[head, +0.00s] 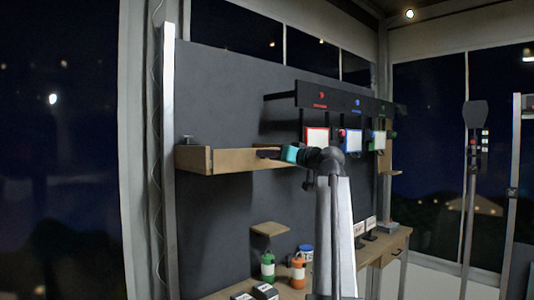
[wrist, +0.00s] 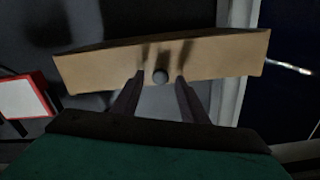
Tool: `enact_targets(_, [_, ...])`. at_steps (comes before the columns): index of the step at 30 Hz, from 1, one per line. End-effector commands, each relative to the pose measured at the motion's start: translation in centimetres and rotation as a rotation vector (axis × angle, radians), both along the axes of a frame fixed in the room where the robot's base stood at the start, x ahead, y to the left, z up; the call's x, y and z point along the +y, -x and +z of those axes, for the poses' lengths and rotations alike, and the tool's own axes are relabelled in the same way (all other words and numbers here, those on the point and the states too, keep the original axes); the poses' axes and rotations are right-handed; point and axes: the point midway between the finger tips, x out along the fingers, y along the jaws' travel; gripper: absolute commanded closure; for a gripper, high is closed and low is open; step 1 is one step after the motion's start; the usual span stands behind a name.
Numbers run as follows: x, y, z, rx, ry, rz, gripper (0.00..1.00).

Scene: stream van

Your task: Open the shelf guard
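The shelf guard (head: 238,163) is a light wooden board along the front of the wall shelf at left in the head view. Contact with the knob cannot be told. The guard stands upright; the shelf's inside is mostly hidden.
A red-framed white panel (head: 317,138) hangs right of my gripper, with blue and green ones beyond. Below are a small wooden ledge (head: 268,229), a green bottle (head: 268,267) and an orange bottle (head: 298,270) on a counter. A pale post (head: 169,150) stands left of the shelf.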

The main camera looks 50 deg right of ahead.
Motion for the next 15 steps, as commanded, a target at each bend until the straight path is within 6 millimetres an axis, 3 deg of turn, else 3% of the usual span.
enact_targets(6, [-0.04, -1.18, 0.05, -0.001, 0.000, 0.001, 0.60])
enact_targets(15, [-0.03, -1.23, -0.02, -0.001, 0.000, 0.001, 0.62])
